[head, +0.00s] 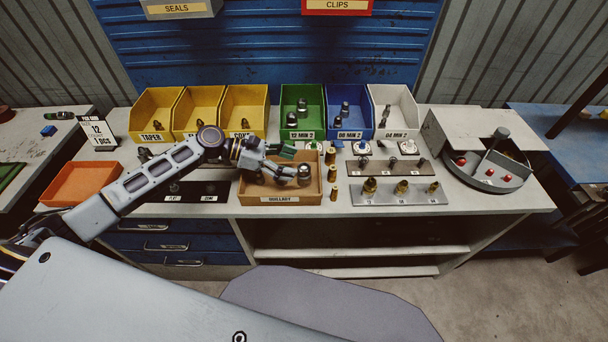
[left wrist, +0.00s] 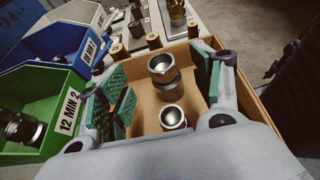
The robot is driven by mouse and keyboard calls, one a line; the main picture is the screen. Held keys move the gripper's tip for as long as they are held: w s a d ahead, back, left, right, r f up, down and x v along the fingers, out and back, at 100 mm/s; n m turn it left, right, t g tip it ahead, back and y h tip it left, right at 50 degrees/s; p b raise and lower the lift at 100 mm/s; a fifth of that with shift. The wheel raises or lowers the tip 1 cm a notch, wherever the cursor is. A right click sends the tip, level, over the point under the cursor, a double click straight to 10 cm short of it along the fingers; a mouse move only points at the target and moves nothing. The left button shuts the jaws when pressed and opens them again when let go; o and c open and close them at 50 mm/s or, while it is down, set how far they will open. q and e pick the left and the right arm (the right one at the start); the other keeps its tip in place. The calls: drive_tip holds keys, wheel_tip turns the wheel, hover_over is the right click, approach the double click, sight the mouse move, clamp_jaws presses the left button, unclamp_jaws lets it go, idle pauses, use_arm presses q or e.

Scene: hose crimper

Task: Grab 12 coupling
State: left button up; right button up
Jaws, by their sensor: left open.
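Metal couplings stand in a brown tray (head: 283,198) on the bench. One coupling (head: 304,174) shows at the tray's right side. I cannot tell whether a pad touches the coupling. The gripper hides part of the tray. My right gripper is not in view.
A green bin (head: 302,125) marked 12 MIN 2, a blue bin (head: 349,129) and a white bin (head: 393,128) stand behind. Small brass pieces (head: 333,174) line the tray's right side. A rack of fittings (head: 400,196) and a crimper (head: 488,164) are farther right.

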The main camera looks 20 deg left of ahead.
sight(304, 167)
use_arm(q)
drive_tip(key=shift+d+f, duration=0.1)
drive_tip(key=shift+d, duration=0.05)
drive_tip(key=shift+f+p+x, duration=0.25)
drive_tip(key=shift+p+x, duration=0.1)
drive_tip(key=shift+x, duration=2.25)
drive_tip(key=shift+s, duration=0.1)
drive_tip(key=c, duration=1.3)
